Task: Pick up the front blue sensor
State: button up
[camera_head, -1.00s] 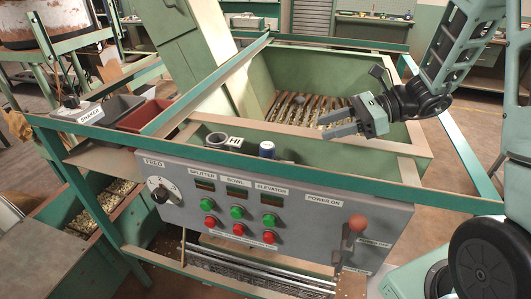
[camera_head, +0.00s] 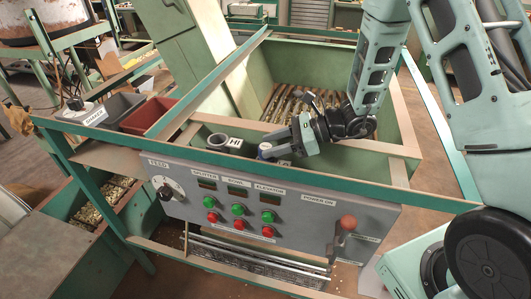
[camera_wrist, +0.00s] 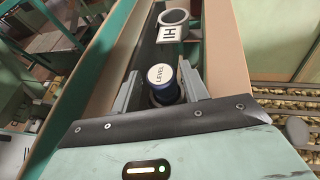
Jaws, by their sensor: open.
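The blue sensor (camera_wrist: 164,88) is a short upright cylinder with a white cap reading "LEVEL". It stands on the narrow ledge behind the control panel. In the wrist view it sits between the two fingers of my gripper (camera_wrist: 162,87), with one finger on each side. The fingers look apart from its sides, and its lower part is partly hidden by the gripper body. In the head view my gripper (camera_head: 272,148) reaches in from the right, and the sensor (camera_head: 265,148) shows only in part at the fingertips.
A grey ring with an "HI" label (camera_wrist: 171,32) stands on the same ledge just beyond the sensor. The green hopper (camera_head: 395,110) with slatted bars lies behind. The control panel (camera_head: 270,205) with buttons and a red-knobbed lever is in front. Grey and red bins (camera_head: 147,117) sit at left.

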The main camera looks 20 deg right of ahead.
jog(key=shift+a+f, duration=0.1)
jog(key=c, duration=0.8)
jog(key=shift+w, duration=0.1)
